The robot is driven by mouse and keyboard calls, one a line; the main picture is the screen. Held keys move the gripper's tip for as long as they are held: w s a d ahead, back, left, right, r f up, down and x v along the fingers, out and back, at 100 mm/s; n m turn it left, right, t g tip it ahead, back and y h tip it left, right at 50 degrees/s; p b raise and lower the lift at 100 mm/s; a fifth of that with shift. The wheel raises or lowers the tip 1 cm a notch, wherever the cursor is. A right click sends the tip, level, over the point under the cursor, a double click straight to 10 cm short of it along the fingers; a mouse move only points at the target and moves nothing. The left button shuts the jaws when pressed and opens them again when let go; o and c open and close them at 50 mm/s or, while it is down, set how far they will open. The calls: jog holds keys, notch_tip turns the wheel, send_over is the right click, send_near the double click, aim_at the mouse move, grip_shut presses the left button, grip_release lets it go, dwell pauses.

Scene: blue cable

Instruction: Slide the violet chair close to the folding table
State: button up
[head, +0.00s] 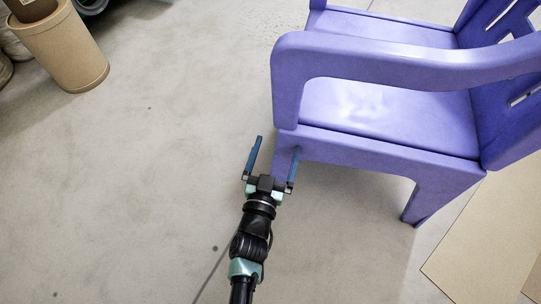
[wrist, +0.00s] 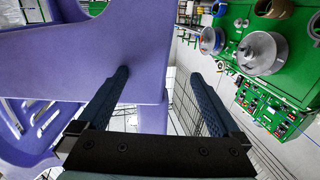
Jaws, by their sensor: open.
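The violet chair (head: 390,120) stands upright at the upper right of the head view, with its armrest toward me. In the wrist view its violet panel (wrist: 110,55) fills the upper left and middle. My gripper (head: 278,143) is open at the chair's near left corner. Its right finger overlaps the chair's edge in the picture, and its left finger is over bare floor. In the wrist view my gripper (wrist: 162,74) has the panel's corner between and beyond the fingers. I cannot tell whether it touches. I cannot identify the folding table in either view.
A tan cylindrical bin (head: 62,45) stands at the upper left. A flat tan panel (head: 485,235) shows at the lower right. Green surfaces with metal parts (wrist: 270,65) are at the wrist view's right. The concrete floor left of the chair is clear.

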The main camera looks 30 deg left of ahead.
jog(key=shift+x, duration=1.05)
grip_shut()
